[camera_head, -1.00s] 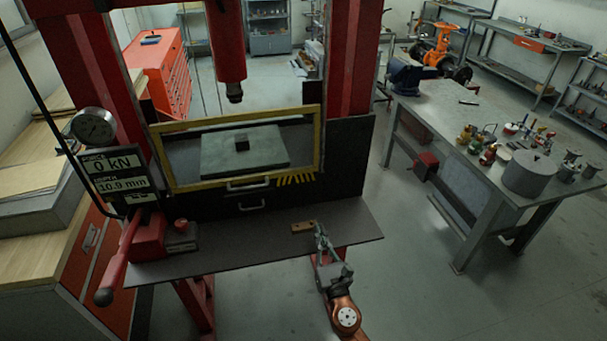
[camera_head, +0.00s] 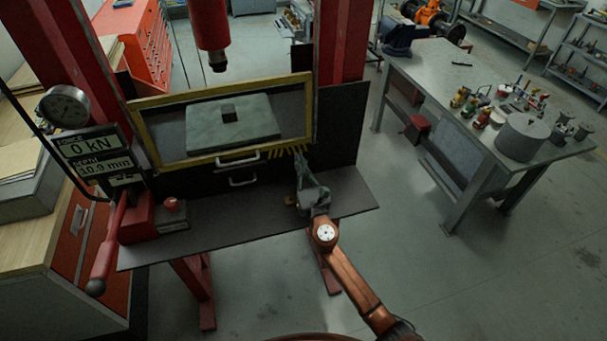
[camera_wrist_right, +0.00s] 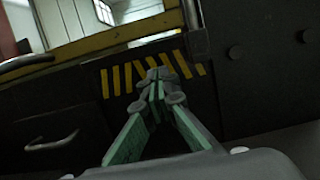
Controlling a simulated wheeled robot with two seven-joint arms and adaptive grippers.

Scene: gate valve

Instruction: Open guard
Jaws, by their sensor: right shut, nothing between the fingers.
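My right gripper (camera_head: 302,160) is shut and empty, pointing at the press front just below the stripes, right of the handle. In the right wrist view its fingertips (camera_wrist_right: 156,80) overlap the striped area (camera_wrist_right: 118,80); I cannot tell if they touch it. The guard's handle shows at the upper left there (camera_wrist_right: 28,62). My left gripper is not in view.
A second handle (camera_head: 243,182) is on the dark panel below. The press shelf (camera_head: 230,223) carries a red pump with a lever (camera_head: 107,245) at left. A gauge (camera_head: 65,106) and display (camera_head: 92,152) are beside it. A workbench (camera_head: 450,90) stands right, with clear floor between.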

